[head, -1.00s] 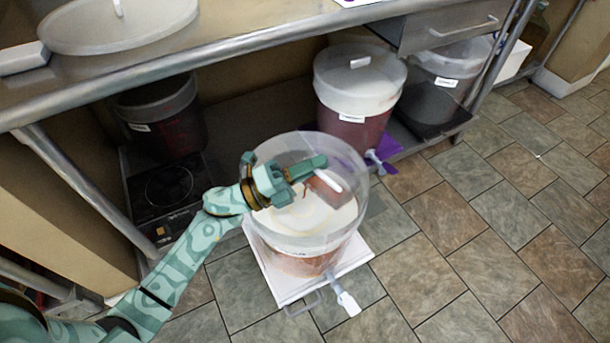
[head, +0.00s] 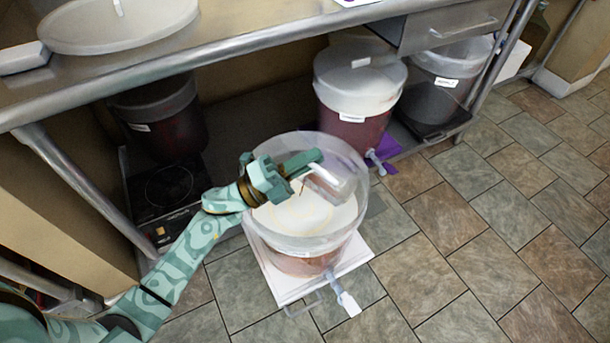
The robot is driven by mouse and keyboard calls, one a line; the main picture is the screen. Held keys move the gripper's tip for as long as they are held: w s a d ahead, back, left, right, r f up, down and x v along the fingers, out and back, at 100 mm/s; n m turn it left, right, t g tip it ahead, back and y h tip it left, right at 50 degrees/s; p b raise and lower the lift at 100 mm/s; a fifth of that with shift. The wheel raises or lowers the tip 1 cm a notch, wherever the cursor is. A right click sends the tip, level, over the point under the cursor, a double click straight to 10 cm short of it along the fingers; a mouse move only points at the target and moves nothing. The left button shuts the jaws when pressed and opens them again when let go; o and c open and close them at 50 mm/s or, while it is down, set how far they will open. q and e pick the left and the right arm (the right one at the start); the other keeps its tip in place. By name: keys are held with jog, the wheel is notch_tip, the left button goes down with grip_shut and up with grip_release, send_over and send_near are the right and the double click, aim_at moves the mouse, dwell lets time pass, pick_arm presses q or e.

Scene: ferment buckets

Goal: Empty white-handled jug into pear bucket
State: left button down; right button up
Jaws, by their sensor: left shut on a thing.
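My left gripper (head: 298,172) is over the open mouth of a large clear bucket (head: 300,245) and is shut on a small clear jug (head: 340,182). The jug is tilted above the bucket's opening, within its rim as seen from here. The gripper hides much of the handle. The bucket holds a pale-topped, reddish-brown mass and has a white spigot at its front. No label naming it pear can be read. My right gripper is not in view.
The bucket stands on a white low platform (head: 276,285) on the tiled floor. Lidded buckets (head: 360,80) (head: 445,75) stand on the shelf under the steel table (head: 270,30). A dark bucket (head: 160,120) and a black hotplate (head: 166,190) are at left. The floor at right is clear.

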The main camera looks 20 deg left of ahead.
pick_arm(q)
jog(key=shift+w+a+r+n, duration=0.1)
jog(key=shift+a+n, duration=0.2)
jog(key=shift+n, duration=0.1)
